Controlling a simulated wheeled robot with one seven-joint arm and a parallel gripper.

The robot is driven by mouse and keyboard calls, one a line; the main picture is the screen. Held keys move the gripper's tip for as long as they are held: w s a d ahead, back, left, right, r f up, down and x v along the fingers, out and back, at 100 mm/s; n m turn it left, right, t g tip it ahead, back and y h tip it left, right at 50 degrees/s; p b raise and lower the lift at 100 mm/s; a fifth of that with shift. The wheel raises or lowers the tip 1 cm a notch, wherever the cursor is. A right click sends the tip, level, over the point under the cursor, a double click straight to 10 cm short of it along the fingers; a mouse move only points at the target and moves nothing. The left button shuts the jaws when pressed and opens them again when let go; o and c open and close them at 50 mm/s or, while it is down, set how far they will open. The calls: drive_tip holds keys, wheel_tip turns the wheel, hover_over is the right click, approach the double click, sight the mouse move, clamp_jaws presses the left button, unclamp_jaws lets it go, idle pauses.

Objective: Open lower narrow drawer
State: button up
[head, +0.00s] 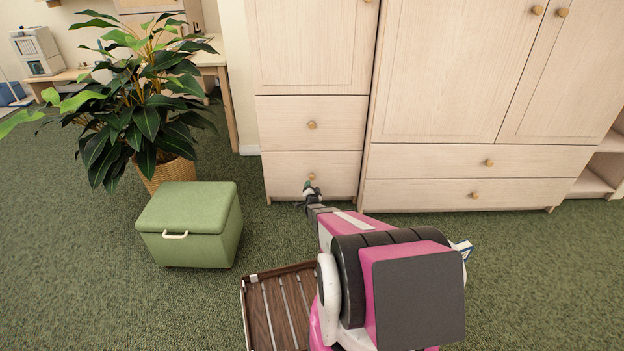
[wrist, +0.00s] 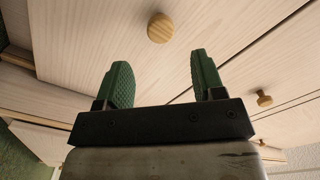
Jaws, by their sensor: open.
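The lower narrow drawer (head: 285,169) is the bottom pale wood front in the narrow left cabinet. It looks shut, flush with the drawer above. Its small round knob (head: 311,177) sits just above my gripper (head: 311,189) in the head view. In the wrist view my gripper (wrist: 158,78) has its two green fingers apart with nothing between them. A round wooden knob (wrist: 160,28), apparently the lower drawer's, lies beyond the fingertips, roughly centred between them. I cannot tell the exact gap to it.
The upper narrow drawer (head: 280,115) is shut above. Wide drawers (head: 420,192) stand to the right. A green storage stool (head: 190,222) and a potted plant (head: 150,110) are at left. A slatted wooden tray (head: 272,312) is in front. Carpet between stool and cabinet is clear.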

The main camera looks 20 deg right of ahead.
sight(312, 178)
drive_tip(key=x, duration=0.9)
drive_tip(key=shift+w, duration=0.1)
clamp_jaws()
